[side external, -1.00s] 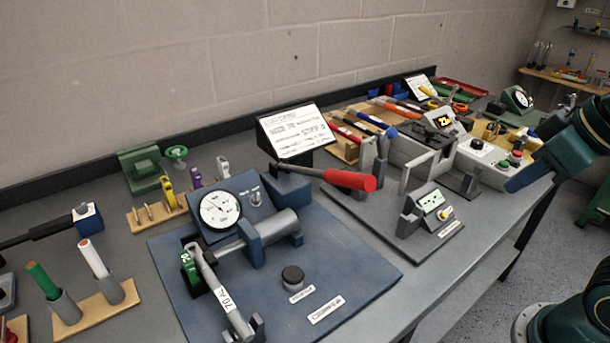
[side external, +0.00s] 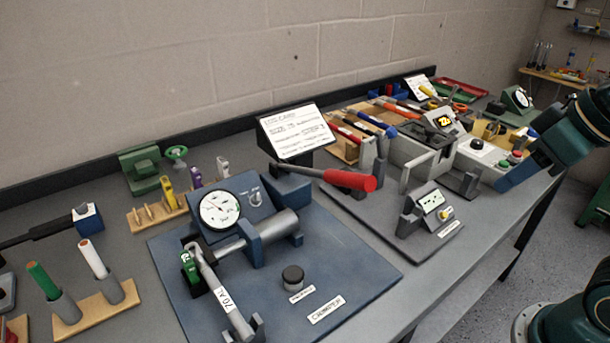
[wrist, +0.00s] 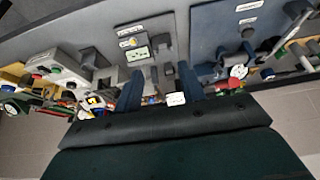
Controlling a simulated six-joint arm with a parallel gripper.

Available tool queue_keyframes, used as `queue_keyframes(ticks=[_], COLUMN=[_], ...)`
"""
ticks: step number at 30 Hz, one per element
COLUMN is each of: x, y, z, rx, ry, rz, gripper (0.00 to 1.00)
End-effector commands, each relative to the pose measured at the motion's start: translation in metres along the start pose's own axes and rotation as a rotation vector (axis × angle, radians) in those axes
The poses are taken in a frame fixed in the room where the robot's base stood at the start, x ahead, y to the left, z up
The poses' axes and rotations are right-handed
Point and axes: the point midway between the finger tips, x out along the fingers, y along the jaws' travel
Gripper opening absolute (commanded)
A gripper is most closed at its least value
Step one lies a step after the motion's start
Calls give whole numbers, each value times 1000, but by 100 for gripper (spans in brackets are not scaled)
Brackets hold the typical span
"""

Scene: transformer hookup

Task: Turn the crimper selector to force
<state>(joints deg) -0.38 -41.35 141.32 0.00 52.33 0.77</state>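The crimper stands on a blue base plate (side external: 350,262) in the front middle of the side view. Its upright panel carries a round white gauge (side external: 220,210) and a small selector (side external: 256,198) with tiny markings; its setting is too small to read. A black knob (side external: 293,275) sits on the base plate behind a small label. A grey cable marked 70 (side external: 222,292) lies at the crimper's front beside a green die (side external: 190,266). My gripper (wrist: 160,82) is open and empty in the wrist view, apart from the crimper. The gauge (wrist: 238,72) shows there at right.
A red-handled lever (side external: 350,180) reaches over the plate's back right. A grey test stand with a small display (side external: 430,200) stands right of the crimper. Wooden holders with pegs (side external: 155,215) are at left. A sign (side external: 296,132) stands behind. The plate's front right is mostly clear.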

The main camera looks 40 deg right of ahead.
Motion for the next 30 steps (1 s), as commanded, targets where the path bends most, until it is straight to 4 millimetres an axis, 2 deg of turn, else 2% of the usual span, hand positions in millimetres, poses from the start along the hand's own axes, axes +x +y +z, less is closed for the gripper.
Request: queue_keyframes(ticks=[5,17,23,30], x=[-7,-14,-6,12], y=[-4,-27,-43,-67], z=[-29,-126,-173,-224], rx=[20,99,139,184], ry=[-26,-117,-164,-221], rz=[-8,-24,-25,-20], gripper=[40,40,40,40])
